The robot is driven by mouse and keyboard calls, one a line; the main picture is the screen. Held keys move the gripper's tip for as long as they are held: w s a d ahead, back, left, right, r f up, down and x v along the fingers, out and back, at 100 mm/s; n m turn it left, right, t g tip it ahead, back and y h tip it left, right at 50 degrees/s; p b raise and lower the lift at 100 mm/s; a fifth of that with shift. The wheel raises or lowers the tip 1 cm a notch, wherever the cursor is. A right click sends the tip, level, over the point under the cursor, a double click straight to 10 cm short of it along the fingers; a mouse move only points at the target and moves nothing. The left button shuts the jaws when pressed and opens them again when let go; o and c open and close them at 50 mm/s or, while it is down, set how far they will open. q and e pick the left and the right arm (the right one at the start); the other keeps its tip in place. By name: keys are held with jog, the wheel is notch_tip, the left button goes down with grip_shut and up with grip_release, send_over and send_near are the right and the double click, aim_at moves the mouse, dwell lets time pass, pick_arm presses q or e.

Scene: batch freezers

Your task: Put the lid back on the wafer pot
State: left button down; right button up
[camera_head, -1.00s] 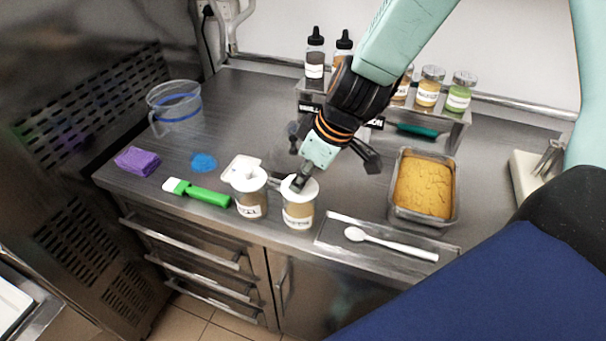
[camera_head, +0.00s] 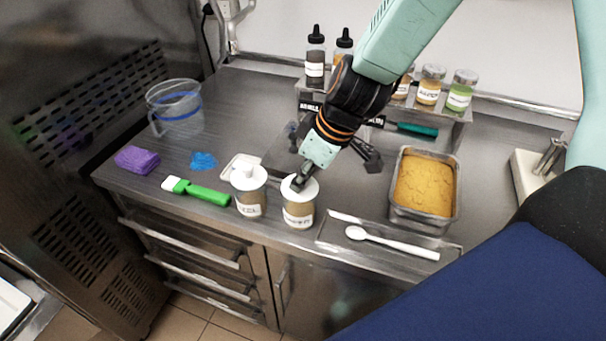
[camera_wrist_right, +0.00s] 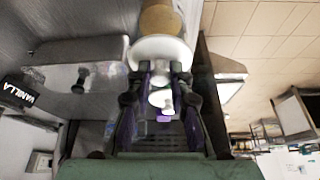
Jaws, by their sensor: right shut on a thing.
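Two pots with tan contents and white front labels stand side by side near the counter's front edge. My right gripper (camera_head: 298,183) comes down from above, shut on the white lid (camera_head: 306,191) at the right pot (camera_head: 298,215). The lid looks level and sits at the pot's mouth; whether it is fully seated I cannot tell. In the right wrist view the lid (camera_wrist_right: 160,48) is between the fingers, with the pot's tan body (camera_wrist_right: 160,19) beyond it. The left pot (camera_head: 251,204) wears a white knobbed lid (camera_head: 248,178). The labels are too small to read surely. My left gripper is out of view.
A white spoon (camera_head: 390,243) lies on a steel tray to the right, before a pan of yellow cake (camera_head: 424,187). A green-handled brush (camera_head: 197,191), purple cloth (camera_head: 137,160) and clear jug (camera_head: 176,108) are left. A bottle rack stands behind.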

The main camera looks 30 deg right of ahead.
jog(key=o, duration=0.9)
jog(key=shift+c, duration=0.2)
jog(key=shift+o, duration=0.4)
jog(key=o, duration=0.4)
jog(key=shift+r, duration=0.1)
jog(key=shift+r+p, duration=3.2)
jog(key=shift+r, duration=0.3)
jog(key=shift+c, duration=0.3)
jog(key=shift+f, duration=0.1)
grip_shut()
